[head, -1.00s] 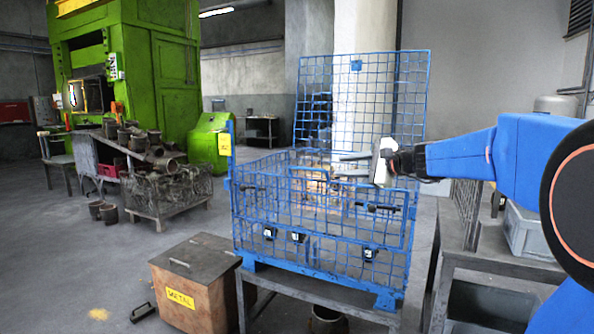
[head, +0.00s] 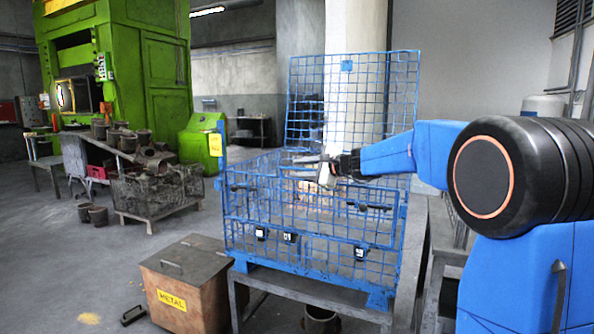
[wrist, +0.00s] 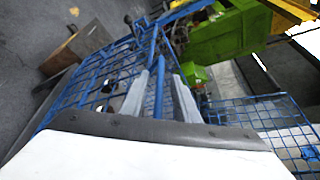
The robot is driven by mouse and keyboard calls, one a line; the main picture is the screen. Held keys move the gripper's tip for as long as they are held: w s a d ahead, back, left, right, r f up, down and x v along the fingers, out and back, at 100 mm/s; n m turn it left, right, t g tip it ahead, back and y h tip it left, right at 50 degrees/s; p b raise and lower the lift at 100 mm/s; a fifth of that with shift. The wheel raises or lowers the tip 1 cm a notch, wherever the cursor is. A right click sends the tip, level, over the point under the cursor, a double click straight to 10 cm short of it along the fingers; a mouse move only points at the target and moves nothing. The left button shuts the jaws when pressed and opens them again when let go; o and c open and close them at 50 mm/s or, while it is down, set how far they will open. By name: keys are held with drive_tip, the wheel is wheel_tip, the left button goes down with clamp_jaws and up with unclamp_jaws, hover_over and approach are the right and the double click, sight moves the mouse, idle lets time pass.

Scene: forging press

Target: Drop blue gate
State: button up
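The blue mesh cage (head: 290,262) stands on a metal frame in the middle of the head view. Its tall rear mesh panel (head: 385,95) stands upright. The front mesh side (head: 300,215), with black latch parts, is also up. I cannot tell which part is the blue gate. My gripper (head: 300,165) is above the cage opening, its fingers pointing left. In the wrist view my gripper (wrist: 167,72) has two grey fingers apart, with a blue bar (wrist: 158,88) of the cage seen between them. Whether the bar is really between the fingers or beyond them cannot be told.
A brown box labelled METAL (head: 186,285) stands on the floor at front left. A table with metal parts (head: 150,190) and a green press (head: 120,85) are farther left. Grey metal framing (head: 420,250) stands right of the cage. Floor at left is partly free.

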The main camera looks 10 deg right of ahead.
drive_tip(key=shift+x, duration=0.75)
drive_tip(key=shift+c, duration=0.3)
clamp_jaws()
drive_tip(key=shift+a, duration=0.1)
